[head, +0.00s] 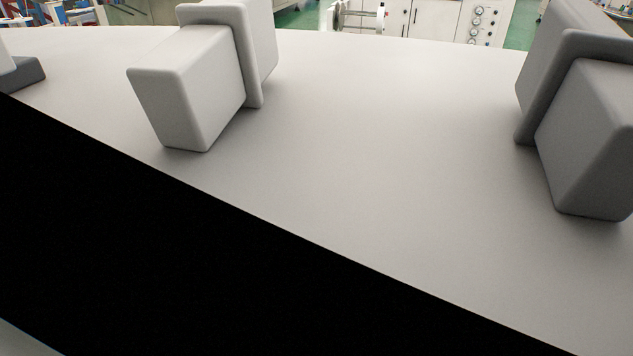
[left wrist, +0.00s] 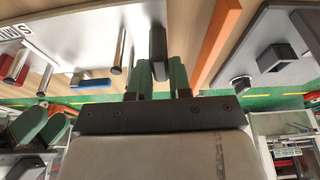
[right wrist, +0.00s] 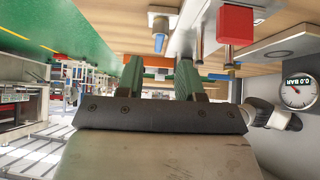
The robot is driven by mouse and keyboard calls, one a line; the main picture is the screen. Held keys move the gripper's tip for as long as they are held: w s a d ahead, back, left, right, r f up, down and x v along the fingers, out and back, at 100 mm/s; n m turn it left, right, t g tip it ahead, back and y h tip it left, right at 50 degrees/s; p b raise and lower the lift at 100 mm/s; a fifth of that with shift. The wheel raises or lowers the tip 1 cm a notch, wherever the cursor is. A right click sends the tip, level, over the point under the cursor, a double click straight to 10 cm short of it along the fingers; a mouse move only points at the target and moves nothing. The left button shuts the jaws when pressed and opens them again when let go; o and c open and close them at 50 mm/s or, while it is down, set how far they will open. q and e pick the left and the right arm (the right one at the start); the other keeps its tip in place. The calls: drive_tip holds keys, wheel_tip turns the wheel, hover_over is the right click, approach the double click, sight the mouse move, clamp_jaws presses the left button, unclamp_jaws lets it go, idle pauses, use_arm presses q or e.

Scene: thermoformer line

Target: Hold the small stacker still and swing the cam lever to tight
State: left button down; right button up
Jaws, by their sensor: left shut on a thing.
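In the left wrist view my left gripper (left wrist: 160,72) has its green fingers shut on a dark grey upright bar (left wrist: 158,45). I cannot tell whether this bar is part of the small stacker or the cam lever. A pale plate (left wrist: 88,25) with metal posts and a blue block (left wrist: 90,84) lies to its left. In the right wrist view my right gripper (right wrist: 158,72) is open, with nothing between its fingertips. A red block (right wrist: 235,24) and metal pins stand just up and right of it. Neither gripper shows in the head view.
The head view shows a pale surface (head: 380,130) with two grey blocky shapes. The left wrist view shows an orange strip (left wrist: 214,40) and a dark cube (left wrist: 278,56) at right. The right wrist view shows a gauge (right wrist: 298,93) reading 0.0 bar and green floor at left.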

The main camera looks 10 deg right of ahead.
drive_tip(key=shift+x, duration=3.2)
drive_tip(key=shift+c, duration=0.5)
clamp_jaws()
drive_tip(key=shift+m+t+h, duration=0.5)
drive_tip(key=shift+m+t, duration=0.4)
drive_tip(key=shift+m, duration=0.6)
